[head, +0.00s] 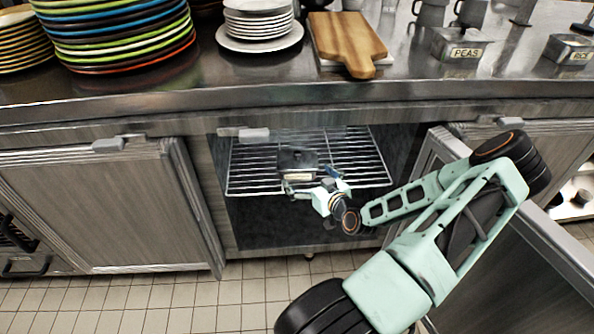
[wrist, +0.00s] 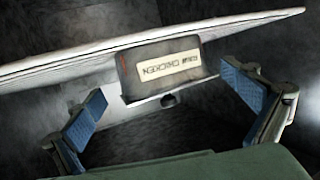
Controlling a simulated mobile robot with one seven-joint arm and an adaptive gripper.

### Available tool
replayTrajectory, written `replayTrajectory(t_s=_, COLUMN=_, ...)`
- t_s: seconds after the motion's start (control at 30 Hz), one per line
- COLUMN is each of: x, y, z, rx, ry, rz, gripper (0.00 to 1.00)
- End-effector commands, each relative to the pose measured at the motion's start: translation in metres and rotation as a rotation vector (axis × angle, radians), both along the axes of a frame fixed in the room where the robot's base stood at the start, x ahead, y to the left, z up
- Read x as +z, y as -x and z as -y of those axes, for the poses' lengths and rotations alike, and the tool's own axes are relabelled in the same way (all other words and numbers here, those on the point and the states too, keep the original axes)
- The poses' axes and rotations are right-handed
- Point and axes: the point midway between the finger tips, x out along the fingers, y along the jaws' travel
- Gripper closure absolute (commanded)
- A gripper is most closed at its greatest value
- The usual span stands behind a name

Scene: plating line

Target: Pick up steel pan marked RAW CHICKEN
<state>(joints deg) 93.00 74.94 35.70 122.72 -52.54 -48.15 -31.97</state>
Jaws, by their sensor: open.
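The steel pan marked RAW CHICKEN (head: 297,159) sits on a wire rack (head: 256,167) inside the open cabinet under the counter. In the wrist view the pan (wrist: 131,87) shows its front wall with the label, which appears upside down. My gripper (wrist: 168,103) is open, with one blue-padded finger to each side of the pan's front and nothing held between them. In the head view my gripper (head: 309,180) reaches into the cabinet at the pan's near side. Whether the fingers touch the pan I cannot tell.
An open cabinet door (head: 500,255) stands to the right, close to my arm. A closed door (head: 100,210) is at the left. The counter edge (head: 250,97) runs above the opening. Pans marked PEAS (head: 460,49) and RICE (head: 572,50) stand on the counter.

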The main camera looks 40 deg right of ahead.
Motion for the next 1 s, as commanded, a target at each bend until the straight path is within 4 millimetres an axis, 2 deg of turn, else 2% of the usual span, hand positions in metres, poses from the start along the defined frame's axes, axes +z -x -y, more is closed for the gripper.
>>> replayTrajectory(t_s=0.27, x=-0.018, y=-0.031, z=0.006, rx=-0.001, ry=-0.002, rz=0.001, gripper=0.0)
replayTrajectory(t_s=0.4, x=-0.02, y=-0.046, z=0.008, rx=0.0, ry=0.0, rz=0.0, gripper=0.0)
replayTrajectory(t_s=0.7, x=-0.02, y=-0.049, z=0.009, rx=0.0, ry=-0.001, rz=-0.002, gripper=0.01)
replayTrajectory(t_s=1.0, x=-0.02, y=-0.049, z=0.009, rx=0.0, ry=0.0, rz=-0.002, gripper=0.34)
